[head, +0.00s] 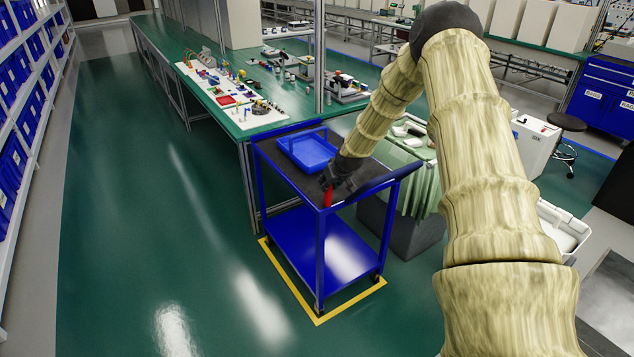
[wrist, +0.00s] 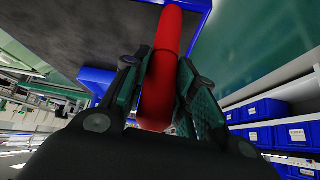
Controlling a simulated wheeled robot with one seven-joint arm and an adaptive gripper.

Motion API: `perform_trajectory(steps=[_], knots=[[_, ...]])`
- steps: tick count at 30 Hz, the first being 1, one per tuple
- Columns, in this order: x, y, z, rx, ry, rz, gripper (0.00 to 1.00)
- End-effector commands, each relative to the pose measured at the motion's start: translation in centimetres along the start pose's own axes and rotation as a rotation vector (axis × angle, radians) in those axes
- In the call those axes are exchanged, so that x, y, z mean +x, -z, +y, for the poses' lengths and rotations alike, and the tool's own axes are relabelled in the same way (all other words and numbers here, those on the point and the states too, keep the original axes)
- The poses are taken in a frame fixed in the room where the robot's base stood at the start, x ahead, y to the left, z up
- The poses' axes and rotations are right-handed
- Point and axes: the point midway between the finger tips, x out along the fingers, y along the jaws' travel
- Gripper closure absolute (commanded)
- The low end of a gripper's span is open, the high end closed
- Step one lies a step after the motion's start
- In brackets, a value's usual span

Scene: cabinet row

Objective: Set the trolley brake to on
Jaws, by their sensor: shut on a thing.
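The blue trolley (head: 318,251) stands beside the workbench, inside a yellow floor outline. The red brake handle (head: 328,196) is at the trolley's near front corner, by the top of the post. In the wrist view the red handle (wrist: 167,45) runs between the fingers and out past their tips toward the blue trolley edge. My gripper (head: 330,181) is at that corner, reached down from the right. In the wrist view my gripper (wrist: 167,75) is shut on the red handle, with a finger on each side.
A blue tray (head: 308,151) sits on the trolley top. The green workbench (head: 240,125) with parts stands behind it. A grey bin (head: 400,228) is close on the trolley's right. The green floor on the left (head: 130,200) is clear up to the shelves of blue bins.

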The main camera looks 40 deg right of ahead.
Motion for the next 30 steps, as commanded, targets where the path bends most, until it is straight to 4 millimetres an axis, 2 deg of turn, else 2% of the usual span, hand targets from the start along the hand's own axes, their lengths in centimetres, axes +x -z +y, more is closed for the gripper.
perform_trajectory(steps=[12, 13, 16, 26, 30], knots=[[-0.08, 0.08, 0.53, 0.003, -0.005, -0.003, 1.00], [-0.08, 0.08, 0.53, 0.003, -0.005, -0.003, 0.69], [-0.06, 0.07, 0.47, 0.002, -0.005, -0.003, 0.51], [-0.05, 0.04, 0.21, 0.000, -0.003, -0.005, 0.50], [-0.61, 0.04, 0.17, 0.000, -0.002, -0.005, 0.50]])
